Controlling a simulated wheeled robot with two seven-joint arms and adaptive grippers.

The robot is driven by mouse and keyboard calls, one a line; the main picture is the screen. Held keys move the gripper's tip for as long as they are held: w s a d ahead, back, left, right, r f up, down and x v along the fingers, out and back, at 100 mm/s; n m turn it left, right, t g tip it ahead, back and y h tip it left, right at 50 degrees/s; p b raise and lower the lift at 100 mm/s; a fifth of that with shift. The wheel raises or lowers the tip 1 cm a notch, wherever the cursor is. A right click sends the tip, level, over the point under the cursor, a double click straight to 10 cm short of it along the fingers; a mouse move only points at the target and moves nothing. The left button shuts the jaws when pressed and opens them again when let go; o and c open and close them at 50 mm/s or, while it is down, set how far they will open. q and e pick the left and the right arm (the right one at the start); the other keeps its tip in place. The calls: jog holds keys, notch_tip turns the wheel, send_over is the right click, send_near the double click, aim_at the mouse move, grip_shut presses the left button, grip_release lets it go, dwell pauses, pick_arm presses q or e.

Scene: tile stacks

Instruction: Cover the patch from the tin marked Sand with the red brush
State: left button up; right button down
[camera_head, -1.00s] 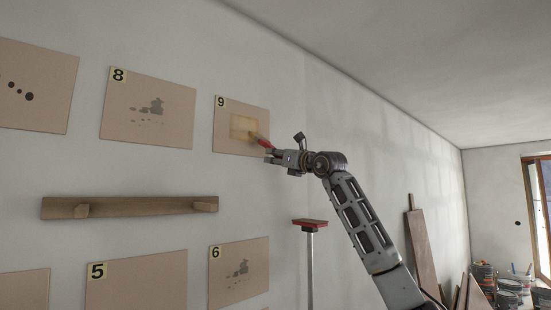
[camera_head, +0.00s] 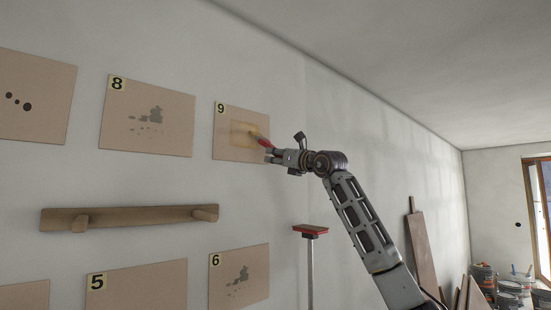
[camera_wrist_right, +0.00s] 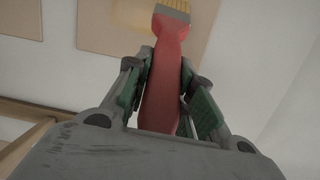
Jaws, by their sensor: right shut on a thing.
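My right gripper (camera_head: 271,153) is shut on the red brush (camera_head: 260,142), in front of the panel marked 9 (camera_head: 226,148). The brush's bristle end is over a sand-yellow painted patch (camera_head: 240,130) on that panel. In the right wrist view the red handle (camera_wrist_right: 163,85) sits between the two fingers of my gripper (camera_wrist_right: 162,95), and the pale bristles (camera_wrist_right: 173,6) point up at the panel (camera_wrist_right: 100,22). Whether the bristles touch the panel is hard to tell. My left gripper is not in view. No tin marked Sand can be made out.
Panel 8 (camera_head: 148,115) with grey blots hangs to the left; panels 5 (camera_head: 135,287) and 6 (camera_head: 239,277) hang below. A wooden rail (camera_head: 130,217) juts from the wall. A red-topped pole (camera_head: 310,231) stands below my arm. Buckets (camera_head: 510,290) and boards (camera_head: 424,255) stand at right.

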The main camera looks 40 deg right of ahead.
aim_at(273, 146)
jog(key=shift+r, duration=0.2)
dwell(0.3)
jog(key=shift+r, duration=1.45)
jog(key=shift+f, duration=0.2)
jog(key=shift+f+b, duration=0.9)
jog(key=shift+f, duration=0.5)
